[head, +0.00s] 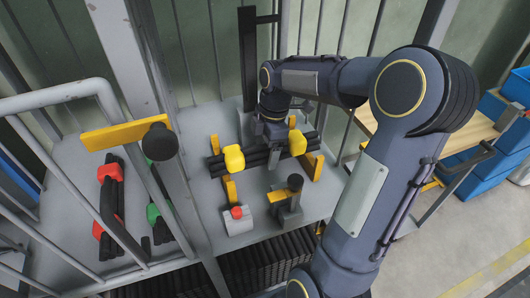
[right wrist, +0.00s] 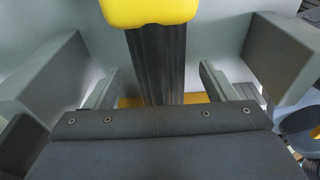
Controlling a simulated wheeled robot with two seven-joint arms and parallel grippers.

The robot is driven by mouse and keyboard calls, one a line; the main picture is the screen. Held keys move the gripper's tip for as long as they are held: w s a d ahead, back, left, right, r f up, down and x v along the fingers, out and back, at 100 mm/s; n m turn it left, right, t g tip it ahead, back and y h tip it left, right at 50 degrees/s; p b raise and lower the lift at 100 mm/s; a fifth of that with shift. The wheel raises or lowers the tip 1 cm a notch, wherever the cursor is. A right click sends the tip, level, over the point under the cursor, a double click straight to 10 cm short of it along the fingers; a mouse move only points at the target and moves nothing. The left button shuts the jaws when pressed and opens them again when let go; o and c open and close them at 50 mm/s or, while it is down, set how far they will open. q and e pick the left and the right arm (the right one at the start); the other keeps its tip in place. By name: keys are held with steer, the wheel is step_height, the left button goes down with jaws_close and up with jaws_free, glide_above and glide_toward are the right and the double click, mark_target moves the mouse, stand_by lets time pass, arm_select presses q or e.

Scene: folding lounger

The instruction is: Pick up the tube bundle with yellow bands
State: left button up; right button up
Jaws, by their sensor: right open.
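The tube bundle with yellow bands (head: 262,158) is a set of dark tubes with two yellow bands, lying across yellow supports on the grey table in the head view. My right gripper (head: 272,138) is over the middle of the bundle, between the bands. In the right wrist view, the tubes (right wrist: 158,62) run between the two open fingers of the gripper (right wrist: 158,84), with a visible gap on each side. One yellow band (right wrist: 150,11) shows at the top edge there. My left gripper is not in view.
Bundles with red bands (head: 108,205) and green bands (head: 155,213) lie to the left, behind a grey post and rail. A red button box (head: 237,220) and a dark clamp-like fixture (head: 290,198) stand in front of the bundle. Metal bars rise behind the table.

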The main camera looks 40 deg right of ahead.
steer(key=c, duration=1.5)
